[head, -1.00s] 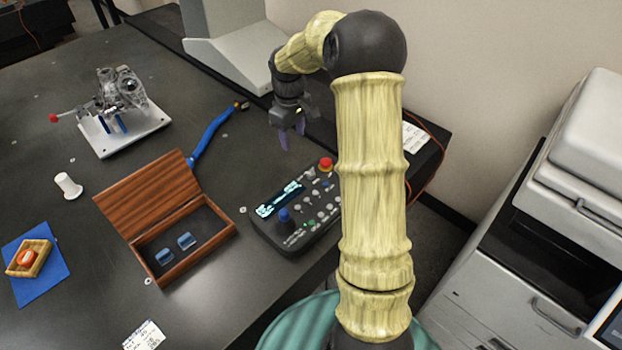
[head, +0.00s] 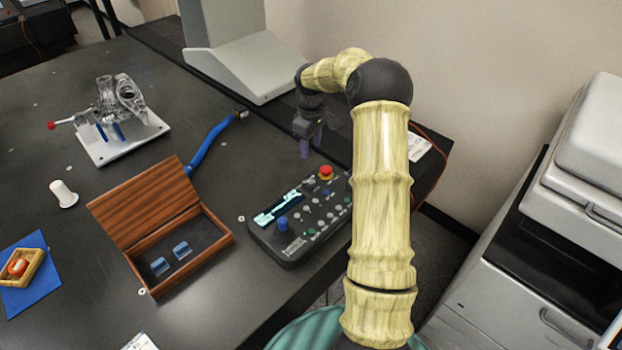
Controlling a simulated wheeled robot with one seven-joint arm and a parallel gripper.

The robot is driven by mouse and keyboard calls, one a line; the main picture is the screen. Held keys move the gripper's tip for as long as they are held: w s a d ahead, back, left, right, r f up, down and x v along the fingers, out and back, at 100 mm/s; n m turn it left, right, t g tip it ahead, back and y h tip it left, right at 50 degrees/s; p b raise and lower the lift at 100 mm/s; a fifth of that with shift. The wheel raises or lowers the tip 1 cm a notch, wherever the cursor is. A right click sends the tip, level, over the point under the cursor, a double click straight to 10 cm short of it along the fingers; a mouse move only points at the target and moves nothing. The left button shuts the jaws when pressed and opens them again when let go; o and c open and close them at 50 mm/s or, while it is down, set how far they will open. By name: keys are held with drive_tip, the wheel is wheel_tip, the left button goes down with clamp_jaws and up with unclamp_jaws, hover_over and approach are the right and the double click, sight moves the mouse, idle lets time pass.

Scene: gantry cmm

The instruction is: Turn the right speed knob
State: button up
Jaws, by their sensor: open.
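The dark control box (head: 268,234) lies on the table, with a lit teal screen, a blue joystick-like knob (head: 282,223), a red stop button (head: 325,172) and several small grey knobs and buttons. Small grey round controls (head: 315,201) sit between the screen and the right side; which one is the right speed knob is too small to tell. My arm hides part of the box's right edge. My gripper (head: 305,148) is open and empty, fingers pointing down, near the far end of the box and to the left of the red button. It appears apart from the box.
An open wooden case (head: 143,283) with two small blue blocks stands left of the box. A blue-handled tool (head: 208,146) lies behind it. A grey machine base (head: 250,75) stands at the back.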

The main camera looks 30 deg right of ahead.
sight(311, 181)
wheel_tip(311, 181, down, 14)
drive_tip(key=shift+f, duration=0.25)
idle(0.3)
drive_tip(key=c, duration=1)
